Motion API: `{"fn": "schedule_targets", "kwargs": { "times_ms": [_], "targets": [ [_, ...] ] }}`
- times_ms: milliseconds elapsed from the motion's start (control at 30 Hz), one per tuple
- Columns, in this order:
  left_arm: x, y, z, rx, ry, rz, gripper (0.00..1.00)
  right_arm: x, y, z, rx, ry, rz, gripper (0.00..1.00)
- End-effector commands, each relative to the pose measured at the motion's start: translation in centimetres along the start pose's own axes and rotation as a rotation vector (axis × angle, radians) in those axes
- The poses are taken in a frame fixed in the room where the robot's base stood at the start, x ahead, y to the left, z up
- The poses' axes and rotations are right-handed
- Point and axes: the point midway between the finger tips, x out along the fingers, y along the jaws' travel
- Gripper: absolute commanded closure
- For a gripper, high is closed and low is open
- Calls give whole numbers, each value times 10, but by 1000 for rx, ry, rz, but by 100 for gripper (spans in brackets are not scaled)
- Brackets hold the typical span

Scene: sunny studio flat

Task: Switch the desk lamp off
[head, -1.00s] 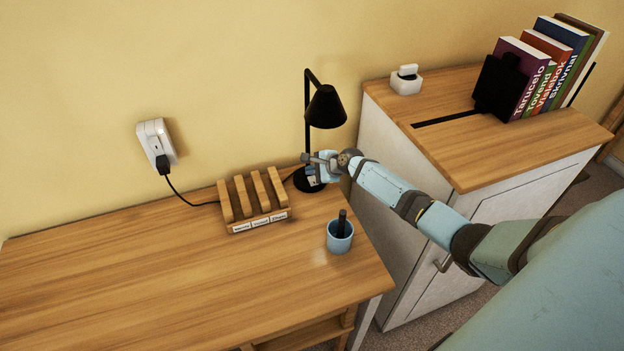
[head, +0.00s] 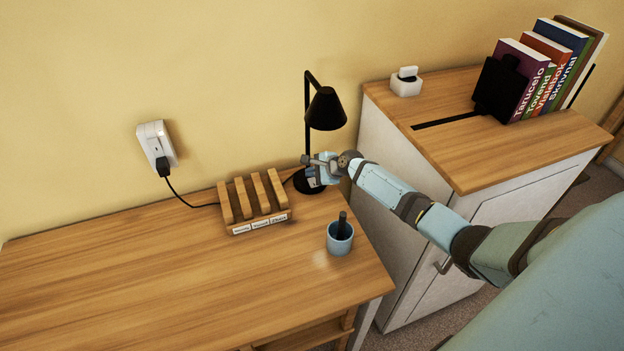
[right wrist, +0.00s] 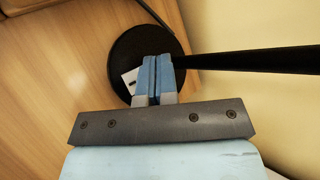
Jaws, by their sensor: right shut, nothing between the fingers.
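The black desk lamp (head: 326,108) stands upright at the back right of the wooden desk, its shade tilted down. Its round black base (right wrist: 130,48) shows from above in the right wrist view. A small white plate with a dark mark (right wrist: 129,80) is on the base, partly hidden by my fingers. My right gripper (head: 314,180) is beside the lamp post, pointing down over the base. In the right wrist view its blue fingers (right wrist: 155,62) are shut with nothing between them, just beside the white plate. I cannot tell whether they touch the base. My left gripper is not in view.
A wooden slotted rack (head: 254,203) and a blue cup (head: 340,238) holding a dark object stand near the lamp. A cord runs to the wall plug (head: 157,146). A cabinet (head: 455,140) with books stands to the right. The desk's left part is clear.

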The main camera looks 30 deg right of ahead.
Motion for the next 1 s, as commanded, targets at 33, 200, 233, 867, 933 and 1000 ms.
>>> {"fn": "schedule_targets", "kwargs": {
  "times_ms": [33,200,233,867,933,1000],
  "targets": [
    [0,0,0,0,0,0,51,0,0,0,0,0,0,100],
    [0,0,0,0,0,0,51,0,0,0,0,0,0,100],
    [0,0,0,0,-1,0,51,0,0,0,0,0,0,100],
    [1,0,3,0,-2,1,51,3,2,-2,0,0,0,100],
    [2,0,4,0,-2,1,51,5,4,-3,1,0,0,100],
    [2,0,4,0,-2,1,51,6,5,-4,2,0,0,100]
  ]
}}
